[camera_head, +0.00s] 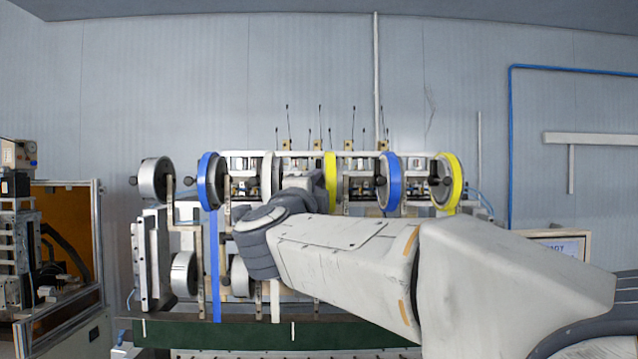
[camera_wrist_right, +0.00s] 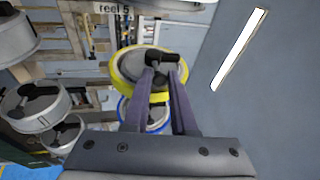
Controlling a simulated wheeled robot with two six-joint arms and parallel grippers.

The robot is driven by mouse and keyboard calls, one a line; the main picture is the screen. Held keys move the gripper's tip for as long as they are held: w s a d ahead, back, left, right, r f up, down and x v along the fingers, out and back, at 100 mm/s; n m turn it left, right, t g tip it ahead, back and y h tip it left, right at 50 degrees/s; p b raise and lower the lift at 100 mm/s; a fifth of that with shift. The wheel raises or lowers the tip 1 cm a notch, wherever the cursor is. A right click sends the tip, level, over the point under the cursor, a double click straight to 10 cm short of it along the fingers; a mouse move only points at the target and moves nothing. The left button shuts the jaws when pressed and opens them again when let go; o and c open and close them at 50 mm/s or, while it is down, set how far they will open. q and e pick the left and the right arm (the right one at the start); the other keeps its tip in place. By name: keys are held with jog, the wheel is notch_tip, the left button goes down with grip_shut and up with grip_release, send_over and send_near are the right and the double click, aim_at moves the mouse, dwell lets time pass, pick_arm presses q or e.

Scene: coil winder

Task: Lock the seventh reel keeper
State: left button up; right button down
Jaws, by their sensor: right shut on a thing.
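My right gripper (camera_wrist_right: 162,75) has its two dark fingers closed around the black keeper (camera_wrist_right: 150,58) at the hub of a yellow-rimmed reel (camera_wrist_right: 122,72). The keeper has a T-shaped handle with a bar lying roughly sideways in the wrist view. In the head view my right arm reaches to the middle of the winder and hides most of this gripper and the keeper. A yellow reel rim (camera_head: 331,180) shows just behind the wrist there. Which reel carries number seven cannot be read. My left gripper is not in view.
Blue-rimmed reels (camera_head: 206,181) (camera_head: 392,182) and another yellow reel (camera_head: 452,181) sit along the upper row. Grey reels (camera_head: 184,273) hang lower left.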

jog(key=shift+s+b, duration=0.3)
jog(key=shift+s, duration=0.5)
jog(key=c, duration=0.9)
grip_release()
jog(key=shift+s, duration=0.15)
jog(key=s+a+b, duration=0.2)
jog(key=s, duration=0.4)
jog(key=shift+s, duration=0.4)
